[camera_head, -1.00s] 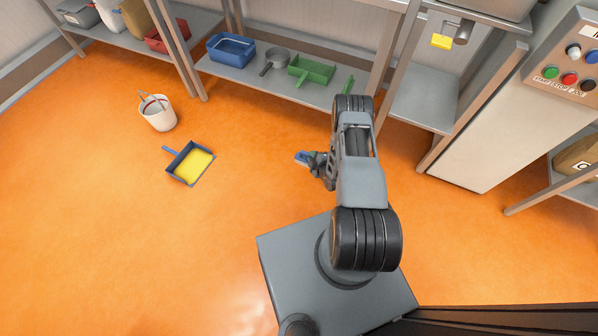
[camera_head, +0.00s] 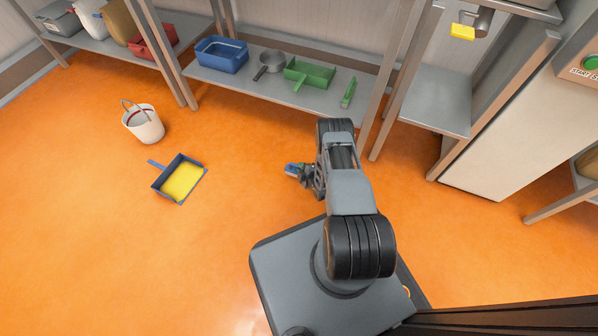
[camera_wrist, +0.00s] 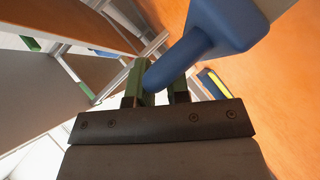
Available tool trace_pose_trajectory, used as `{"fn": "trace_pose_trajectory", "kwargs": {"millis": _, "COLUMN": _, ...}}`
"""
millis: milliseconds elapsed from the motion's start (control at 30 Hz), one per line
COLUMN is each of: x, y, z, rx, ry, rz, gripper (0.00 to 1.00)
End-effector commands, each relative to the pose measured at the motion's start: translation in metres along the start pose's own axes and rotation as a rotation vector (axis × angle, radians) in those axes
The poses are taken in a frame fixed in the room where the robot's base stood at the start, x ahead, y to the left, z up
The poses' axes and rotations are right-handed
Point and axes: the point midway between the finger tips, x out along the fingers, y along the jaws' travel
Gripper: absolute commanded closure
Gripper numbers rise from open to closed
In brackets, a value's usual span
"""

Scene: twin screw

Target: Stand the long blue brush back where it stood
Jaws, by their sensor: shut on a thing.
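My gripper (camera_head: 304,173) is shut on the long blue brush (camera_wrist: 208,37). In the wrist view the brush's blue handle lies between the two jaws and widens toward the top right, where the picture edge cuts it off. In the head view only a small blue end of the brush (camera_head: 291,169) shows at the gripper, held over the orange floor. The rest of the brush is hidden there. I cannot make out the place where it stood.
A blue dustpan with yellow contents (camera_head: 181,181) and a white bucket (camera_head: 143,125) stand on the floor at left. The shelf (camera_head: 329,98) behind holds a blue tub (camera_head: 221,55), a steel pan (camera_head: 269,64), a green scoop (camera_head: 309,74) and a green brush (camera_head: 349,92).

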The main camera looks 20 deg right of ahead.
Motion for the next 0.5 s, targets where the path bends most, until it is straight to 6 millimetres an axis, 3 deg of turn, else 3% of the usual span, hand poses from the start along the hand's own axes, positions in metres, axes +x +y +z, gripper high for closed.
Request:
{"fn": "trace_pose_trajectory", "kwargs": {"millis": 267, "x": 0.006, "y": -0.006, "z": 0.011, "rx": 0.006, "ry": -0.012, "rz": 0.008, "gripper": 1.00}}
{"fn": "trace_pose_trajectory", "kwargs": {"millis": 500, "x": 0.020, "y": -0.031, "z": 0.024, "rx": 0.008, "ry": -0.015, "rz": 0.007, "gripper": 1.00}}
